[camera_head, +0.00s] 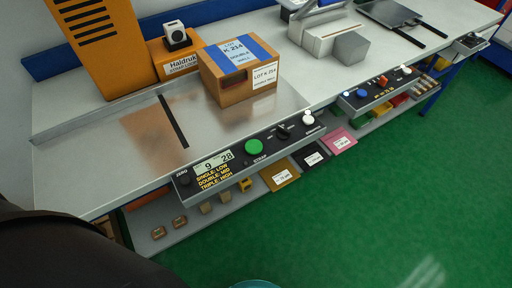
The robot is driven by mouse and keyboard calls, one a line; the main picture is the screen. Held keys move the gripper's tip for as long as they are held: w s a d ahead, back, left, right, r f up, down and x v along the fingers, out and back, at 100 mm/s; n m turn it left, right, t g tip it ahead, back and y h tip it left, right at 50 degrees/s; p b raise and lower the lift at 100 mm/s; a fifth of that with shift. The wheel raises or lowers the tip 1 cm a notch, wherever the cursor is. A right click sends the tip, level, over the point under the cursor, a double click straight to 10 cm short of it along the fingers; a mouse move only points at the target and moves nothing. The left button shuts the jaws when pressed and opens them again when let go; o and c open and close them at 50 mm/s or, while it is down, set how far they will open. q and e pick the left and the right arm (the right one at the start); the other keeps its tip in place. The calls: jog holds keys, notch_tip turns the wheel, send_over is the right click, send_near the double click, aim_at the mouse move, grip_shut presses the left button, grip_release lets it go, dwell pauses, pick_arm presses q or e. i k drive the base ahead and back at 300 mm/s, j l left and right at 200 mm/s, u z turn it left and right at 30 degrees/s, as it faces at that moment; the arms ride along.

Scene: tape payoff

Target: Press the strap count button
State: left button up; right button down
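A dark control panel (222,170) runs along the front edge of the metal bench. A round green button (254,147) sits near its middle, with small white lettering below it that is hard to read. Left of it a display (214,163) shows 9 and 28, above yellow text on single, double and triple. A black knob (184,179) marked ZERO is at the panel's left end. A black selector knob (283,131) and a white button (308,117) are to the right. Nothing touches the green button. Neither of my grippers is in view.
A cardboard box (238,72) with blue-and-white labels stands on the bench behind the panel, beside a tall orange machine (103,40). A second panel (378,88) with coloured buttons is farther right. A lower shelf (205,213) holds small parts. The green floor in front is clear.

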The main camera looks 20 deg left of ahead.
aim_at(186, 180)
jog(key=k+j+u, duration=0.15)
jog(key=u, duration=1.1)
